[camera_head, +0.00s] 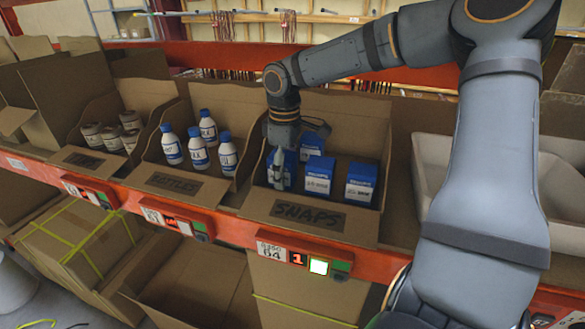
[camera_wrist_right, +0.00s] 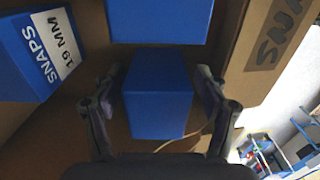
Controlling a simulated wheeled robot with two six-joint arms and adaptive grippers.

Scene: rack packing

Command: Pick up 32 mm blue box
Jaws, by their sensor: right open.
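Several blue boxes with white labels stand in the cardboard bin marked SNAPS (camera_head: 310,215). My right gripper (camera_head: 277,168) points down into the left part of this bin, at a blue box (camera_head: 290,172). In the right wrist view the right gripper (camera_wrist_right: 162,88) is open, with one finger on each side of a blue box (camera_wrist_right: 158,98). No size shows on that box. A box at the left of the wrist view (camera_wrist_right: 38,55) reads SNAPS 19 MM. Another blue box (camera_wrist_right: 160,18) lies just beyond the fingers. My left gripper is not in view.
Bins of white bottles (camera_head: 199,148) and small jars (camera_head: 112,137) stand to the left on the red shelf (camera_head: 225,232). A pale empty tray (camera_head: 432,160) is on the right. An open carton (camera_head: 195,290) stands below, and a lit panel (camera_head: 318,266) is under the SNAPS bin.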

